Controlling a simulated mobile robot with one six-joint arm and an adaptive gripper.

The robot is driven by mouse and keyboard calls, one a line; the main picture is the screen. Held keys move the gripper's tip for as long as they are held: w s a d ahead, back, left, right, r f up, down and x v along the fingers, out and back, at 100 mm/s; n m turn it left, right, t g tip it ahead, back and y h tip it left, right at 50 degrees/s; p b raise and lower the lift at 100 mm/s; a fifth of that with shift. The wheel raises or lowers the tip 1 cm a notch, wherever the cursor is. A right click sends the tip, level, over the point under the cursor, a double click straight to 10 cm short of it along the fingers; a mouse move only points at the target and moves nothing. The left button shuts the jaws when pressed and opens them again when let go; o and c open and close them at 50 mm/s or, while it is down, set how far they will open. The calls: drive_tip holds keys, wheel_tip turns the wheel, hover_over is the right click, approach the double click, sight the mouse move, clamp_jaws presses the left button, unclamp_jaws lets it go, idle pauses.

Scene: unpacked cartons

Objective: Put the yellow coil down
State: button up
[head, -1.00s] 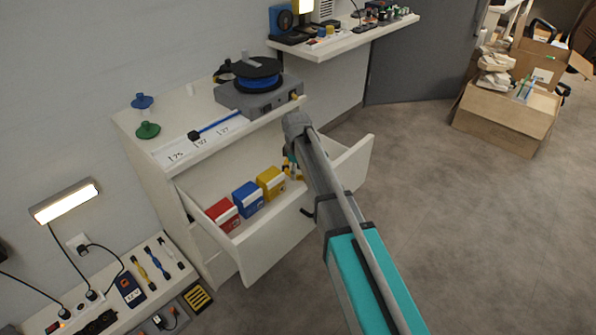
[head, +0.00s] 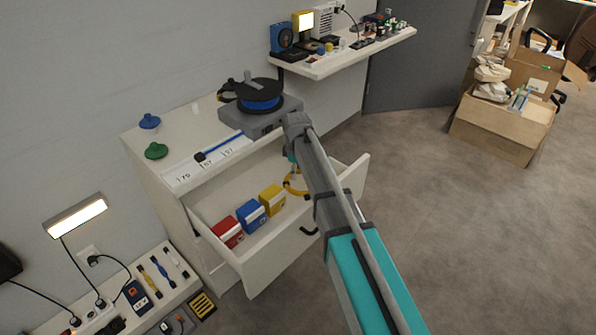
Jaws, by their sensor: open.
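The yellow coil (head: 289,186) is a ring inside the open white drawer (head: 262,262), to the right of the yellow box. It appears to lie on the drawer floor, though my arm hides its right part. My gripper (head: 293,172) points down right above the coil, close to it and partly hidden behind my arm. Its jaws are open. I cannot tell whether a finger touches the coil.
A red box (head: 228,232), a blue box (head: 251,215) and a yellow box (head: 272,199) stand in a row in the drawer. A blue spool (head: 260,101) sits on a grey device on the cabinet top.

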drive_tip(key=shift+r+p, duration=1.05)
drive_tip(key=shift+r, duration=0.25)
idle(0.7)
drive_tip(key=shift+c, duration=0.2)
